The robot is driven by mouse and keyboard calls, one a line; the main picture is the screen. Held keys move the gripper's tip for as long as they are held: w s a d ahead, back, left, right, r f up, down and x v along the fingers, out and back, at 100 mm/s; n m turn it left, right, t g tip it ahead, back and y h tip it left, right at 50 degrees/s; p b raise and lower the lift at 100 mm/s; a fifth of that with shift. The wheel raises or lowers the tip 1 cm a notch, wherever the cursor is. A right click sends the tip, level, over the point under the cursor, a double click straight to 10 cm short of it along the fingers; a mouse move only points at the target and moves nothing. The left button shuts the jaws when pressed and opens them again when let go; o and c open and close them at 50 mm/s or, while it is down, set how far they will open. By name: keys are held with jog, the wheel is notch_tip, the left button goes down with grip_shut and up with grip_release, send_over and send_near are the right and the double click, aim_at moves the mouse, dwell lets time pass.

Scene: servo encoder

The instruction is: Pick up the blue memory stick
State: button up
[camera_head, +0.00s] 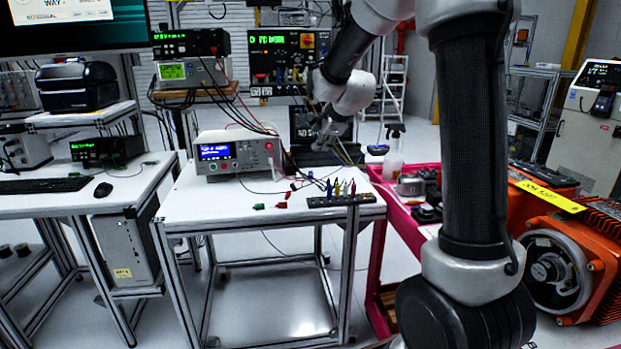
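I cannot pick out a blue memory stick with certainty. A small blue upright item (329,189) stands in a dark rack (340,200) at the front right of the white table (215,208), beside yellow and red ones. It is too small to tell whether it is the stick or a tool handle. My gripper (345,154) is above and behind the rack, pointing down over the back right of the table. It is small and dark against a dark background, so its fingers are not clear. I see nothing held in it.
A bench instrument (233,153) with a blue display and cables stands at the back left of the table. Small green (258,206) and red (282,204) pieces lie near the front. A pink-edged bench (378,240) with orange machinery (560,250) is at right. The table's front left is clear.

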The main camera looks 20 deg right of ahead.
jog(key=w+d+f+m+t, duration=0.1)
jog(key=w+d+f+m, duration=0.1)
jog(key=w+f+m, duration=0.65)
jog(key=m+t+h, duration=0.3)
jog(key=m, duration=0.6)
send_near(311, 172)
jog(key=w, duration=0.3)
jog(key=shift+d+n, duration=0.15)
jog(key=shift+n, duration=0.1)
jog(key=x, duration=0.5)
jog(key=f+x, duration=0.1)
jog(key=x, duration=0.2)
jog(key=shift+s+d+f, duration=0.1)
jog(key=shift+s, duration=0.2)
jog(key=c, duration=0.9)
notch_tip(311, 172, up, 10)
jog(key=shift+r, duration=0.1)
